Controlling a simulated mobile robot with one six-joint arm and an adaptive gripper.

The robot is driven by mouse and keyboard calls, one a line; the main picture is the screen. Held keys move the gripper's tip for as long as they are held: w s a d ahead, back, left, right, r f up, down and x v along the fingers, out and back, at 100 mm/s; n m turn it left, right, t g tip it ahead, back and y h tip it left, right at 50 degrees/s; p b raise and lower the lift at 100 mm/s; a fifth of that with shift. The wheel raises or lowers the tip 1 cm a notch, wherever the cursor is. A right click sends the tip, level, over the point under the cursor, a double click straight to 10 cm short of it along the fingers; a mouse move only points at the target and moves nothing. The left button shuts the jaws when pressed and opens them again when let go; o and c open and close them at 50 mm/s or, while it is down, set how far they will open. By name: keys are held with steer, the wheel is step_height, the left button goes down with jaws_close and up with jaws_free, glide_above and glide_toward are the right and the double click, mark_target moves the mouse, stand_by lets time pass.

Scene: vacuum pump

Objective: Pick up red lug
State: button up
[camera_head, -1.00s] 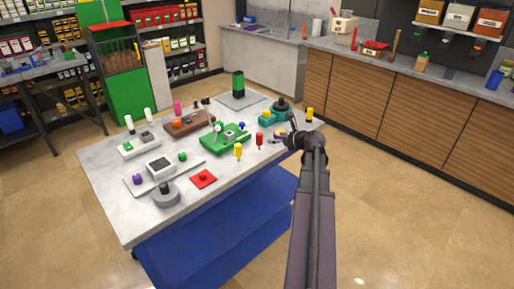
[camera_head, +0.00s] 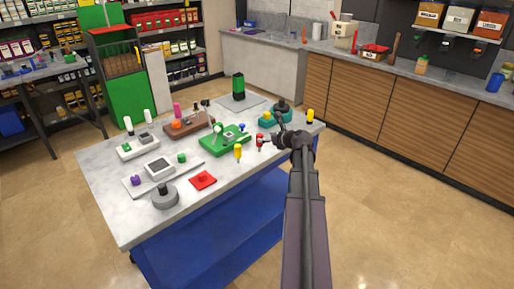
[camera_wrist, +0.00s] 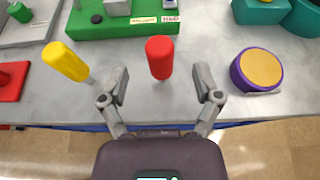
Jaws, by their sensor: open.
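The red lug (camera_wrist: 160,57) is a red cylinder on a thin pin, upright near the front edge of the grey table (camera_wrist: 215,106). In the wrist view it lies straight ahead of my gripper (camera_wrist: 161,84), between the lines of the two open fingers and slightly beyond their tips. The fingers do not appear to touch it. In the head view the red lug (camera_head: 260,139) shows just left of my gripper (camera_head: 272,140), close to it and partly hidden by the fingers.
A yellow lug (camera_wrist: 64,61) stands close on the left. A purple and yellow round part (camera_wrist: 258,69) sits on the right. Behind is a green block (camera_wrist: 120,22), with a teal block (camera_wrist: 275,11) at the back right. Floor is open before the table.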

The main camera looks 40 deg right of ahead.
mark_target(262, 137)
steer(key=shift+b+x, duration=0.65)
steer(key=shift+x, duration=1.55)
jaws_close()
